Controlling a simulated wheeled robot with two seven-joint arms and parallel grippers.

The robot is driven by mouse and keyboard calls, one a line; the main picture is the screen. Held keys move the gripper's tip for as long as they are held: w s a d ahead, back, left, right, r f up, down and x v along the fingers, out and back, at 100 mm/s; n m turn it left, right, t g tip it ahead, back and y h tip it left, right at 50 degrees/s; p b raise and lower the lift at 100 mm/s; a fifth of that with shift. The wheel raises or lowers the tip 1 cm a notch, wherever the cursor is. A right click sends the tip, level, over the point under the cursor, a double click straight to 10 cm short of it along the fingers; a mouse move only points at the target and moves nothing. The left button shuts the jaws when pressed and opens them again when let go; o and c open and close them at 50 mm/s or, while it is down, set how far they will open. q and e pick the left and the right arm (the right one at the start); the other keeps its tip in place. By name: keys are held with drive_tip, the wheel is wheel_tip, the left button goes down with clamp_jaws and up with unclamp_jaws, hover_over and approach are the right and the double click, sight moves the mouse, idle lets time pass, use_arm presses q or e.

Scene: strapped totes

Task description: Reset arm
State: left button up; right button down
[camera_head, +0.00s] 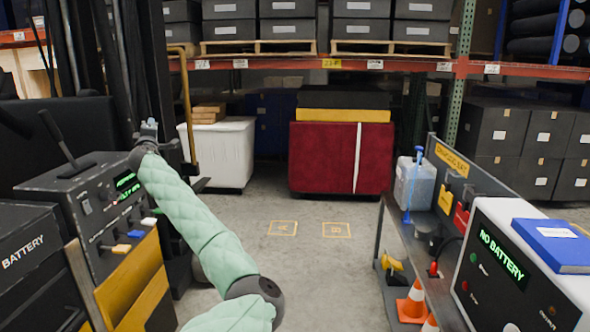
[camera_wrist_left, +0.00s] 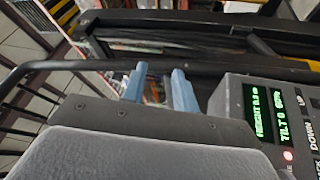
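My left arm reaches up and to the left in the head view, with green padded links. My left gripper (camera_head: 149,127) is at its end, beside the far right corner of the black control console (camera_head: 70,188). In the left wrist view the two blue fingers of my left gripper (camera_wrist_left: 159,77) stand apart with nothing between them. The console (camera_wrist_left: 232,102) is close to their right there, with green height and tilt readouts. I cannot tell whether the gripper touches anything. My right gripper is in neither view.
A battery box (camera_head: 30,250) is at lower left. A cart (camera_head: 440,300) on the right carries a charger reading "NO BATTERY" (camera_head: 500,265), a blue book (camera_head: 553,246) and a jug (camera_head: 414,184). A white tote (camera_head: 222,150) and red tote (camera_head: 330,158) stand behind. Floor between is clear.

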use_arm(q)
drive_tip(key=s+d+f+m+g+h, duration=0.1)
drive_tip(key=s+d+m+h, duration=0.3)
drive_tip(key=s+m, duration=0.2)
drive_tip(key=s+d+m+g+h, duration=0.1)
drive_tip(key=s+d+m+h, duration=0.2)
drive_tip(key=s+m, duration=0.25)
drive_tip(key=s+d+f+m+g, duration=0.25)
drive_tip(key=s+d+f, duration=0.35)
drive_tip(key=s+f, duration=0.35)
drive_tip(key=s+d+f+m+g+h, duration=0.1)
drive_tip(key=s+d+f+m+g, duration=0.15)
drive_tip(key=s+d+f, duration=0.7)
drive_tip(key=s+d+f+m+g, duration=0.2)
drive_tip(key=s+d+f+m, duration=0.15)
drive_tip(key=s+f, duration=0.6)
drive_tip(key=s+d+f+g, duration=0.2)
drive_tip(key=s+f+g, duration=0.1)
drive_tip(key=s+f, duration=0.7)
drive_tip(key=s+d+f+m+g, duration=0.1)
drive_tip(key=s+d+f+g, duration=0.1)
drive_tip(key=s+f, duration=0.8)
drive_tip(key=s+d+f+g, duration=0.3)
drive_tip(key=s+f, duration=0.8)
drive_tip(key=s, duration=0.3)
drive_tip(key=shift+d+m+g+h, duration=0.15)
drive_tip(key=shift+m+g+h, duration=0.15)
